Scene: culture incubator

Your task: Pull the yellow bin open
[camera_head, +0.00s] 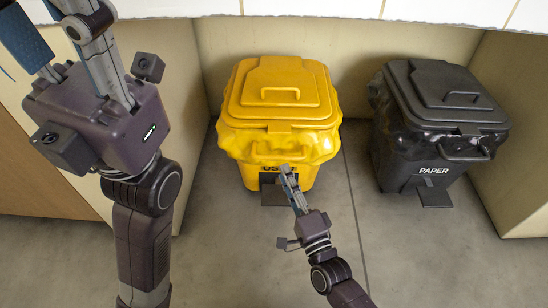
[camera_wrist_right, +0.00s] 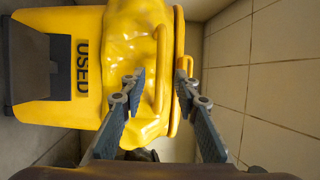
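The yellow bin (camera_head: 278,110) stands on the floor against the back wall, its lid (camera_head: 285,84) shut with a handle on top. A front handle (camera_head: 282,156) runs across its upper front. My right gripper (camera_head: 285,172) reaches up to this front handle. In the right wrist view the right gripper (camera_wrist_right: 161,75) is open, its fingers on either side of the front handle (camera_wrist_right: 160,60) in the picture; contact cannot be told. My left gripper (camera_head: 52,35) is raised at the upper left, fingers apart, away from the bin, its tips partly cut off.
A black bin marked PAPER (camera_head: 435,110) stands to the right of the yellow one, with a gap between. A dark pedal (camera_head: 273,194) sits at the yellow bin's foot. Cabinet panels flank both sides and a pale counter edge (camera_head: 330,8) crosses the top. The floor in front is clear.

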